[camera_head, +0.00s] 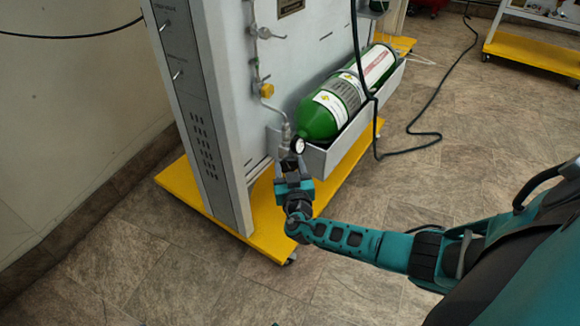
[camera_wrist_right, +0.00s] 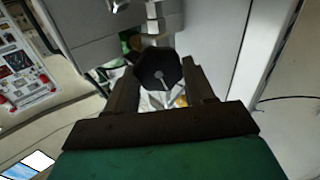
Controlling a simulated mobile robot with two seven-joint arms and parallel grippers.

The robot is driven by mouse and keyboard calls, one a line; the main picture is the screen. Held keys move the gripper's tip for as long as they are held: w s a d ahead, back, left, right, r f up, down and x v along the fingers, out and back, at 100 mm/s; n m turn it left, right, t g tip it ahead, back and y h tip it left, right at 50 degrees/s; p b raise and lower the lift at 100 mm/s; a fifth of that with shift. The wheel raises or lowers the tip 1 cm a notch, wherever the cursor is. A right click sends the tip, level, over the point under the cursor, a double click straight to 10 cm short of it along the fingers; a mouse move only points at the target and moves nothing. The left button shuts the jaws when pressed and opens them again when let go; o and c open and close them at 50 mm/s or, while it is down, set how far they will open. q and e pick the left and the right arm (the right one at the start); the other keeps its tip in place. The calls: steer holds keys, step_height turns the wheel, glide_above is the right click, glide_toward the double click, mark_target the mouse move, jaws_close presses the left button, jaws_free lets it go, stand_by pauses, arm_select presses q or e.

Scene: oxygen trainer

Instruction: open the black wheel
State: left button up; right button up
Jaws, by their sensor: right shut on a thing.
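The black wheel (camera_wrist_right: 158,68) shows in the right wrist view as a dark, many-sided knob with a light centre. It sits between the two fingers of my right gripper (camera_wrist_right: 162,82), which is shut on it. In the head view my right gripper (camera_head: 291,172) reaches the valve area at the near end of the green cylinder (camera_head: 318,116), below a small round gauge (camera_head: 297,145). The wheel itself is hidden there by the gripper. My left gripper is not in view.
The grey trainer cabinet (camera_head: 205,120) stands on a yellow wheeled base (camera_head: 262,215). A grey tray (camera_head: 340,145) holds the cylinder. A black hose (camera_head: 374,125) hangs beside it and runs over the floor. Another yellow-based cart (camera_head: 530,52) stands at the back right. Open floor lies to the right.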

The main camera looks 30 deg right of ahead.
steer(key=n, duration=0.4)
steer(key=shift+a+n, duration=0.15)
steer(key=shift+n, duration=0.25)
steer(key=n, duration=0.3)
steer(key=shift+w+f+n, duration=0.1)
steer(key=shift+f+n, duration=0.05)
steer(key=shift+n, duration=0.15)
steer(key=n, duration=0.4)
steer(key=shift+a+f+n, duration=0.1)
steer(key=shift+n, duration=0.2)
steer(key=n, duration=0.3)
steer(key=shift+f+n, duration=0.1)
steer(key=shift+n, duration=0.2)
steer(key=n, duration=0.5)
steer(key=shift+f, duration=0.15)
steer(key=n, duration=0.9)
steer(key=shift+f, duration=0.15)
steer(key=shift+d+n, duration=0.2)
steer(key=shift+n, duration=0.6)
